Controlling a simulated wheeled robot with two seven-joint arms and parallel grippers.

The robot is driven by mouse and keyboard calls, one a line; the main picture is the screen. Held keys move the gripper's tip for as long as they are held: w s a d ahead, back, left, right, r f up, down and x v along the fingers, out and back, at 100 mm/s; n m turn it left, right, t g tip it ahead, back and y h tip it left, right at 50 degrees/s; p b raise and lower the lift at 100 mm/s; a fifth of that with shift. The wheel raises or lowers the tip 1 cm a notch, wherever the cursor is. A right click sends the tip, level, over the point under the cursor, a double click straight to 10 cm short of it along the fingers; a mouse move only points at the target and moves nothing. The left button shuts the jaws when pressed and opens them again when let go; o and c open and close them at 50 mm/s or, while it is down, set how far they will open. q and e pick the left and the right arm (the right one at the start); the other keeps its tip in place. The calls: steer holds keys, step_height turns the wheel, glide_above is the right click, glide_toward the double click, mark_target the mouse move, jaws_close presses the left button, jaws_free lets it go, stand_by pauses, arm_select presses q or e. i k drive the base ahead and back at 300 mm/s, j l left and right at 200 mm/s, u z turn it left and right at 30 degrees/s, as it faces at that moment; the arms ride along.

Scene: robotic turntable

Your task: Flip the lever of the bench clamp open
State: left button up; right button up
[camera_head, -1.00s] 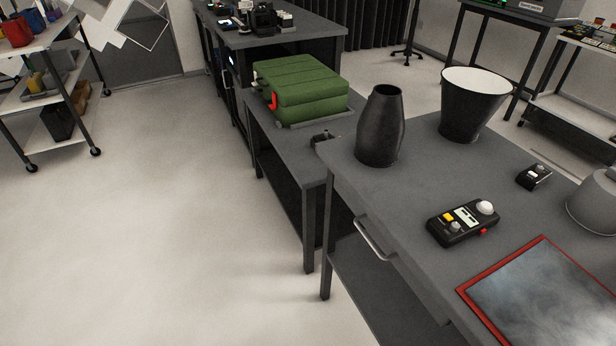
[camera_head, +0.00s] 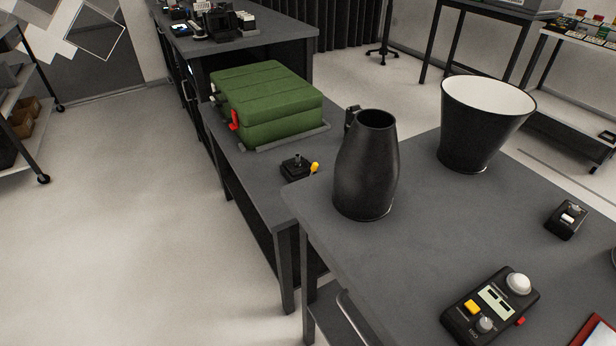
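No part is clearly recognisable as the bench clamp. A small black device (camera_head: 296,167) with a yellow-tipped part (camera_head: 315,167) sits on the lower bench, left of the dark jug-like vessel. A red lever-like part (camera_head: 235,120) shows at the left end of the green ribbed block (camera_head: 268,98) on the same bench. I cannot tell which of these is the clamp or its lever. Neither of my grippers is in view.
The dark vessel (camera_head: 365,170) and a wide black bucket (camera_head: 484,120) stand on the nearer grey table (camera_head: 420,225). A control box (camera_head: 490,305) lies near its front. A shelf cart stands far left. The floor (camera_head: 130,230) at left is clear.

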mark_target(314, 166)
steer(key=i+j+z, duration=0.15)
steer(key=j, duration=0.15)
steer(key=i+j+z, duration=0.2)
steer(key=j, duration=0.15)
steer(key=i+j+z, duration=0.15)
steer(key=j, duration=0.2)
steer(key=j+z, duration=0.2)
steer(key=j, duration=0.15)
